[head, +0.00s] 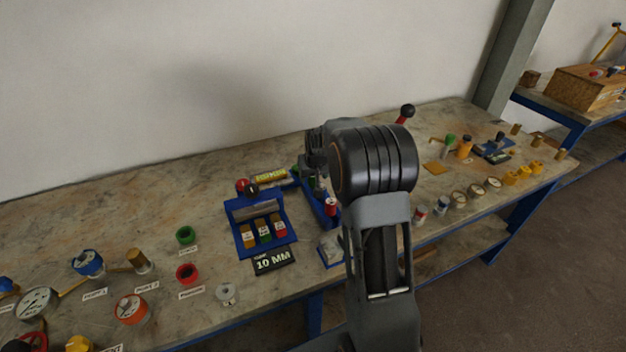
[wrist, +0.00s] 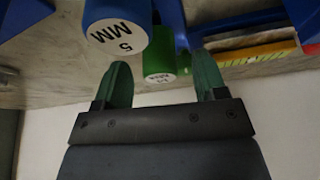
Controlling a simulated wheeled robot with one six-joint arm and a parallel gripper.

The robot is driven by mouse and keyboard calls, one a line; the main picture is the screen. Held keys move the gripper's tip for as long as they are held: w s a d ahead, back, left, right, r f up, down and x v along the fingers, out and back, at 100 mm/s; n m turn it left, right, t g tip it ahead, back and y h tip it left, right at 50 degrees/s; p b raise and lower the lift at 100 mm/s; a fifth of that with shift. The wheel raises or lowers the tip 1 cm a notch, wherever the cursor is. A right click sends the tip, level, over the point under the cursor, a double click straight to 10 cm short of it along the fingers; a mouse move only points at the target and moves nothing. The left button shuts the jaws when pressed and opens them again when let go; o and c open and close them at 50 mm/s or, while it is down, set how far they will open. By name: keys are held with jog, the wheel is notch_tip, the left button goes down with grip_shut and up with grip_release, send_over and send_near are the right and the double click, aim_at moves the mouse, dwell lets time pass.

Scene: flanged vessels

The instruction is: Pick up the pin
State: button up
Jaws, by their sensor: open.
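My gripper (wrist: 160,80) is open in the wrist view, its two green fingers apart with nothing held between them. A green pin-like cylinder with a white labelled end (wrist: 159,68) shows between and beyond the fingertips; I cannot tell whether they touch it. A larger blue cylinder marked "5 MM" (wrist: 117,25) is beside it, near the left finger. In the head view, my gripper (head: 316,165) is over a blue stand (head: 318,208) holding small coloured pieces. My arm hides part of that stand. Which piece is the task's pin is not clear.
A blue rack (head: 249,245) with coloured blocks stands left of the gripper, behind a "10 MM" plate (head: 274,260). A yellow-labelled bar (head: 271,177) lies behind. Gauges and caps crowd the bench's left; several cylinders stand at right. The rear left bench is clear.

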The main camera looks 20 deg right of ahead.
jog(key=shift+x, duration=0.9)
jog(key=shift+c, duration=0.4)
jog(key=c, duration=0.9)
jog(key=shift+c, duration=0.3)
jog(key=shift+r, duration=0.1)
